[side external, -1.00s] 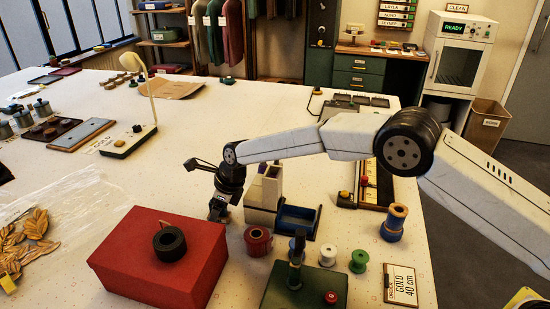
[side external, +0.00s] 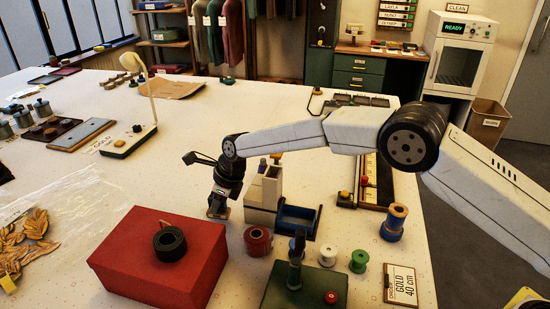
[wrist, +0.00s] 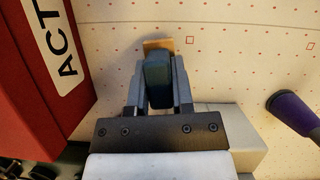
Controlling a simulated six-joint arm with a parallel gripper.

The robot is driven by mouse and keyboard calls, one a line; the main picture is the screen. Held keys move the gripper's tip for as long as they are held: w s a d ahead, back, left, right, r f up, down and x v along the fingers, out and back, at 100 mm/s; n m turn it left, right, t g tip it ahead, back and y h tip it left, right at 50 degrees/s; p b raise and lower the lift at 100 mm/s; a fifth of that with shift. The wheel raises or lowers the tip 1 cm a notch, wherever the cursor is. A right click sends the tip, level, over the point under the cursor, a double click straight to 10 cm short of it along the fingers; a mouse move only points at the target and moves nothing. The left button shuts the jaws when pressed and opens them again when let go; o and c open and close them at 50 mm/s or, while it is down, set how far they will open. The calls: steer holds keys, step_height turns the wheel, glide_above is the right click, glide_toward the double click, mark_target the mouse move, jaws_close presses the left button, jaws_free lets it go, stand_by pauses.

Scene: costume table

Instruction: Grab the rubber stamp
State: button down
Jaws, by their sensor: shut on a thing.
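My gripper (side external: 218,206) is between the red box and the cream block stand in the side view, low over the table. In the wrist view my gripper (wrist: 158,90) is shut on the rubber stamp (wrist: 157,72), which has a dark blue-grey handle and a tan base at its far end. The handle is between the two fingers. In the side view the stamp is small and mostly hidden by the fingers; I cannot tell how far its base is from the table.
The red box (side external: 150,260) with a black ring on it stands close in front. A red spool (side external: 258,241) is near. A purple-ended thing (wrist: 290,108) lies right in the wrist view.

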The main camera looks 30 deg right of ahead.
steer(key=shift+r, duration=0.8)
steer(key=shift+s+d+r, duration=0.1)
steer(key=shift+s+r, duration=0.1)
steer(key=shift+r, duration=0.05)
steer(key=s+d+r, duration=0.5)
steer(key=s+r, duration=0.4)
steer(key=s, duration=0.3)
steer(key=shift+s+d, duration=0.15)
steer(key=shift+s, duration=0.1)
steer(key=shift+r, duration=0.1)
